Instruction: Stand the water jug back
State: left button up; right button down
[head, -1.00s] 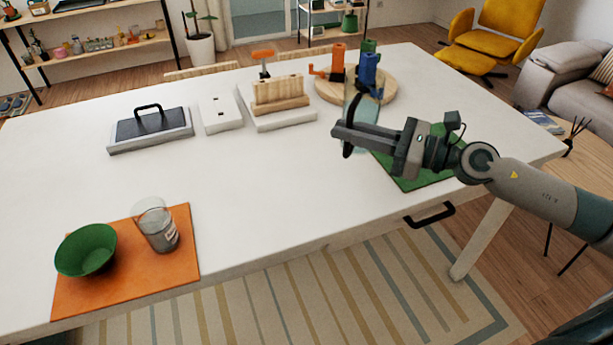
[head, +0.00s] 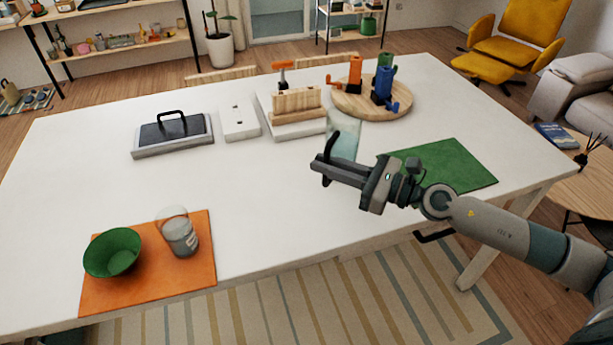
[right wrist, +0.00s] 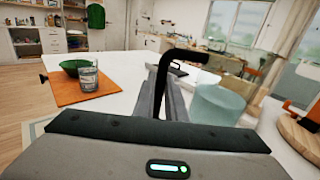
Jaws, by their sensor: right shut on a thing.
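The water jug (head: 345,130) is a translucent pale teal vessel with a dark handle (head: 331,147). It looks roughly upright, left of the green mat (head: 450,165). My right gripper (head: 325,170) is shut on the handle, in front of the body. In the right wrist view the dark handle (right wrist: 181,53) rises between the fingers, with the teal body (right wrist: 218,104) to its right. The jug's base is hidden behind the gripper, so I cannot tell whether it touches the table. My left gripper is not in view.
A round wooden board (head: 372,103) with orange, blue and green pieces stands behind the jug. A white base with a wooden block (head: 297,103) is at its left. An orange mat (head: 150,285) holds a green bowl (head: 112,253) and a glass (head: 178,235). The table's middle is clear.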

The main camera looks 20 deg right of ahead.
pick_arm(q)
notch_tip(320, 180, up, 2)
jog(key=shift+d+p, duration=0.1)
jog(key=shift+p, duration=0.55)
pick_arm(e)
jog(key=a, duration=0.1)
jog(key=w+a+f, duration=0.1)
jog(key=a+f, duration=0.1)
jog(key=a, duration=0.1)
jog(key=shift+w+a+f, duration=0.1)
jog(key=shift+w+f, duration=0.15)
jog(key=shift+w, duration=0.1)
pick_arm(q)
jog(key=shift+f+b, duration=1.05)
pick_arm(e)
jog(key=shift+f, duration=2)
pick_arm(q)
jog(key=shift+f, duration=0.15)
pick_arm(e)
jog(key=shift+f, duration=0.15)
jog(key=c, duration=1.8)
grip_release()
jog(key=shift+f, duration=0.1)
jog(key=shift+s, duration=0.1)
